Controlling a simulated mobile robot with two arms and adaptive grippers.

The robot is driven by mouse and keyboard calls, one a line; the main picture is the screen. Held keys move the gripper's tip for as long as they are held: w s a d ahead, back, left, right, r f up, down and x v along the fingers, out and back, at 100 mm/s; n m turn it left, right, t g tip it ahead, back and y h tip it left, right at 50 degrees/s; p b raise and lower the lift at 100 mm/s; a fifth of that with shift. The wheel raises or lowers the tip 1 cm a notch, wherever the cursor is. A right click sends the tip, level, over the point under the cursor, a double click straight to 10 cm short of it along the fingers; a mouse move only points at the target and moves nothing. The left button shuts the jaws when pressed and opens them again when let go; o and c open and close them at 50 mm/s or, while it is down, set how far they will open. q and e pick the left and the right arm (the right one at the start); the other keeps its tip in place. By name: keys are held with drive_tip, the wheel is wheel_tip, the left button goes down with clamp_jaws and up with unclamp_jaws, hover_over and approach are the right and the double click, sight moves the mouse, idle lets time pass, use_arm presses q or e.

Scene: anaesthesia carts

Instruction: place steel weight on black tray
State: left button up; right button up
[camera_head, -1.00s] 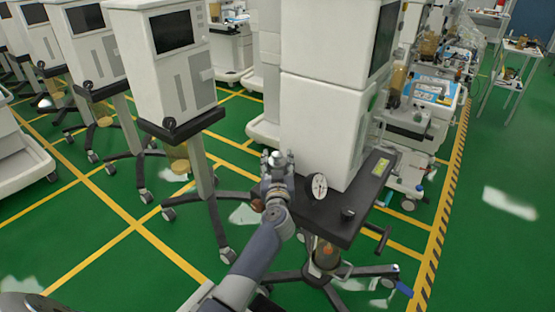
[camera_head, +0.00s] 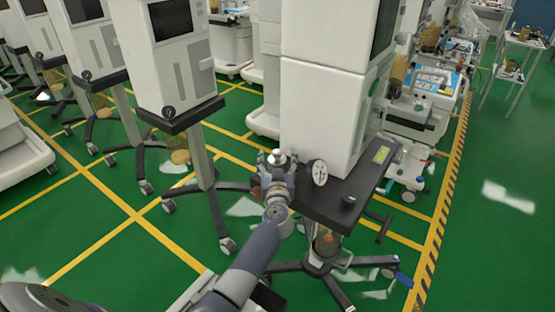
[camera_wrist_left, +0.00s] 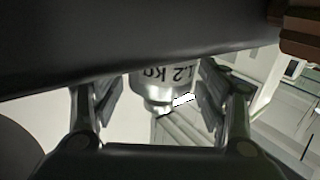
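The steel weight (camera_head: 278,157) is a small upright silver cylinder with a knob, at the left rim of the black tray (camera_head: 325,200). My left gripper (camera_head: 278,165) is around the weight. Its fingers look spread, with a narrow gap beside the weight at least on one side in the wrist view (camera_wrist_left: 160,98). Whether the base rests fully on the tray is hidden. My right gripper is not in view.
A monitor on a wheeled stand (camera_head: 173,60) is to the left.

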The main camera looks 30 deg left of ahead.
use_arm(q)
drive_tip(key=shift+r, duration=0.1)
drive_tip(key=p+v, duration=0.1)
drive_tip(key=v, duration=1.1)
